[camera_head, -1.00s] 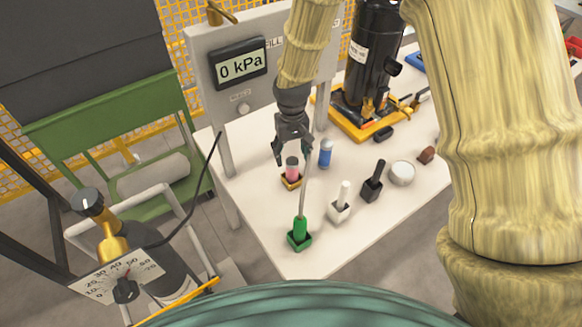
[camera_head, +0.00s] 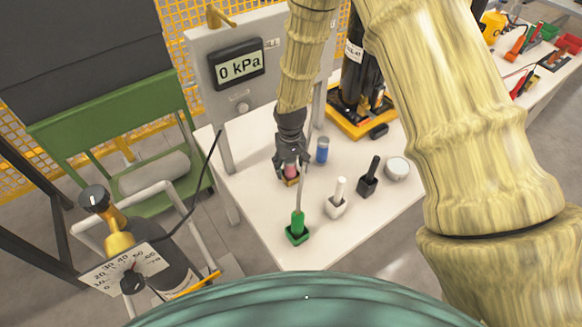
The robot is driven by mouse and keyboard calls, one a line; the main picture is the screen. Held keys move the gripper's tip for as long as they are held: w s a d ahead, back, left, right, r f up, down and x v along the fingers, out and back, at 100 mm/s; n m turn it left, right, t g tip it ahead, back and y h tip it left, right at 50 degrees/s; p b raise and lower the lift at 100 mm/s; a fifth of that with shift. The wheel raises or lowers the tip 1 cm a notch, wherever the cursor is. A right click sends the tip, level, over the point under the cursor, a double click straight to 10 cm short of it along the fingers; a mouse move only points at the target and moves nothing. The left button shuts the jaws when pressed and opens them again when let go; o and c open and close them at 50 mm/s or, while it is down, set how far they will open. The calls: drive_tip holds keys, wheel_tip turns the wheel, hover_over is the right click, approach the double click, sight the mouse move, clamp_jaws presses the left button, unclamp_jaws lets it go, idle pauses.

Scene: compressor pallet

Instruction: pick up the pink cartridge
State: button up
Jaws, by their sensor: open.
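The pink cartridge (camera_head: 291,171) stands in a small yellow holder (camera_head: 291,182) on the white table. Its upper part is hidden behind my gripper. My gripper (camera_head: 290,167) is open and points down, with its fingers low around the cartridge's upper part. I cannot tell whether the fingers touch it.
A blue cartridge (camera_head: 322,150) stands close to the right. A green holder with a thin rod (camera_head: 297,229), a white-handled tool (camera_head: 337,200) and a black-handled one (camera_head: 369,177) stand nearer the front. The gauge panel (camera_head: 207,75) is behind. The table's front left corner (camera_head: 268,245) is bare.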

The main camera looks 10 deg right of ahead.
drive_tip(key=shift+f, duration=0.15)
drive_tip(key=c, duration=1.2)
